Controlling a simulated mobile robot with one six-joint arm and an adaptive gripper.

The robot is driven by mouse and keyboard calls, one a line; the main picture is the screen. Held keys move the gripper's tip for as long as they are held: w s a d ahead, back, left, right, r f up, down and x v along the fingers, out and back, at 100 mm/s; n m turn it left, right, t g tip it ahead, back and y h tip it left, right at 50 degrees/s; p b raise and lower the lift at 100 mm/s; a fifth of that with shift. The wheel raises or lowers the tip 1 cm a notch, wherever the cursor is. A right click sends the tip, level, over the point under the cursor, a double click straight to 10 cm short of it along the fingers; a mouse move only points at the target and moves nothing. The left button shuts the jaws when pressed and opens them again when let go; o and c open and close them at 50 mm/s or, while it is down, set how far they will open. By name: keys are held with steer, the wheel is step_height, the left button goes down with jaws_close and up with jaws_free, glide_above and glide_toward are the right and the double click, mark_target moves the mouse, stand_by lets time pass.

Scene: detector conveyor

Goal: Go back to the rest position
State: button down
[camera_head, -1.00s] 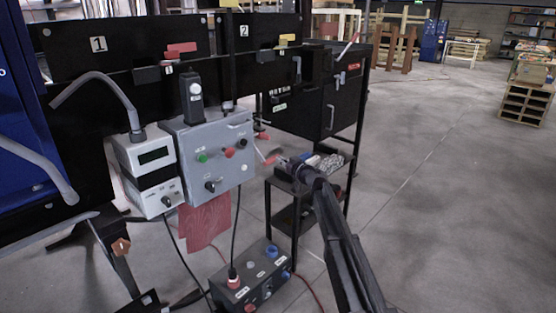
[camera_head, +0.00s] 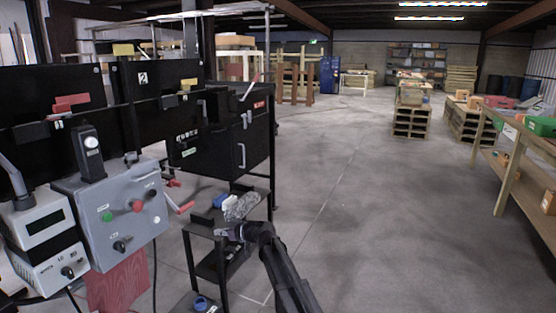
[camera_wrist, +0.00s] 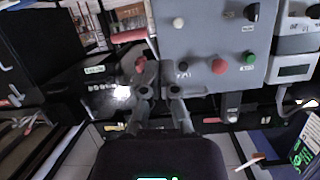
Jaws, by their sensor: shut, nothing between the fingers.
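My gripper (camera_head: 228,234) is at the end of my dark arm, low in front of the black stand and the grey control box. Its fingers (camera_wrist: 158,78) are shut with nothing between them in the wrist view. The grey control box (camera_head: 88,205) has green, red and black controls, and it also fills the upper middle of the wrist view (camera_wrist: 203,25). From the head camera, my gripper appears beside the small black shelf and to the right of the box. I cannot tell whether it touches the shelf.
A small black shelf (camera_head: 203,225) holds a blue item and a clear bag (camera_head: 241,206). A black cabinet (camera_head: 240,148) stands behind it. A white meter (camera_head: 45,240) is at the left. A wooden table (camera_head: 520,155) stands at the right. The grey floor (camera_head: 370,220) between is clear.

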steer(key=s+d+f+m+g+h, duration=0.2)
steer(key=s+d+f+m+h, duration=0.2)
steer(key=s+d, duration=0.75)
steer(key=s+d+f+m+g+h, duration=0.2)
steer(key=s+d+f+m+h, duration=0.25)
steer(key=s+d, duration=0.7)
steer(key=s+d+f+m+g+h, duration=0.25)
steer(key=s+d+f+h, duration=0.4)
steer(key=d, duration=0.85)
step_height(320, 180, up, 30)
steer(key=s+y+p, duration=0.1)
steer(key=p, duration=2.7)
steer(key=shift+s+a+r+y, duration=0.15)
steer(key=shift+s+y, duration=0.05)
steer(key=shift+y, duration=0.2)
